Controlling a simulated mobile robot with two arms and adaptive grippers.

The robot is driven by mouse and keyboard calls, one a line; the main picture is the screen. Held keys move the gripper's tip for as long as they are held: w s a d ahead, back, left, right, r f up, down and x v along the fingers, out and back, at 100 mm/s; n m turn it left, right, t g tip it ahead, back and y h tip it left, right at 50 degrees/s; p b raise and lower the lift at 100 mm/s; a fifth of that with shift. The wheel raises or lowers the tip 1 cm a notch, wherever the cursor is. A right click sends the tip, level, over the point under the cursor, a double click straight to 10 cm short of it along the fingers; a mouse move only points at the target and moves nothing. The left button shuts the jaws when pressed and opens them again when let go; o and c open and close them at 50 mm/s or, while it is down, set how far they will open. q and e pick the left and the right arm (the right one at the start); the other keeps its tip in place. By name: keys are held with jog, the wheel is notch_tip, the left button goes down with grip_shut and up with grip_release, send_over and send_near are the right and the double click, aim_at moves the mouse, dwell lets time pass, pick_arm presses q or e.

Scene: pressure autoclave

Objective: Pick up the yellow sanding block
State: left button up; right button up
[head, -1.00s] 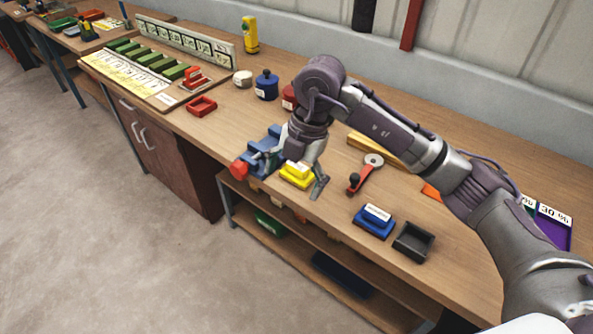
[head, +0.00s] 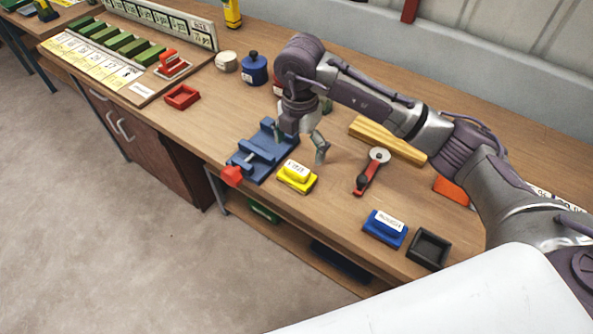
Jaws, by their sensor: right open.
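The yellow sanding block (head: 297,178) lies on the workbench near its front edge, with a white label on its top. It is just right of the blue vise. My right gripper (head: 299,150) is open and empty, its fingers pointing down. In the picture it is just above and behind the yellow block, apart from it. The exact height over the bench is hard to tell. My left gripper is not in view.
A blue vise (head: 262,152) with a red part stands left of the block. A red-handled tool (head: 371,172), a blue labelled block (head: 384,229) and a black tray (head: 428,249) are to the right. A wooden piece (head: 388,138) lies behind. Bare bench surrounds the block's right side.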

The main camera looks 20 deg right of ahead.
aim_at(297, 167)
notch_tip(297, 167, down, 2)
jog(key=shift+w+f, duration=0.15)
jog(key=shift+a+f+p, duration=0.2)
jog(key=shift+f+p, duration=0.55)
jog(key=shift+f, duration=0.35)
notch_tip(297, 167, down, 2)
jog(key=shift+f+p, duration=0.25)
jog(key=shift+p, duration=0.05)
jog(key=shift+f, duration=0.3)
jog(key=shift+w+f, duration=0.1)
jog(key=shift+f, duration=0.05)
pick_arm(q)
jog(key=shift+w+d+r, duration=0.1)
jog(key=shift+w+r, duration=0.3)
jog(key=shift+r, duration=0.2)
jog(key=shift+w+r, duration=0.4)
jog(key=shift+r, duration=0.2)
pick_arm(e)
jog(key=c, duration=1.3)
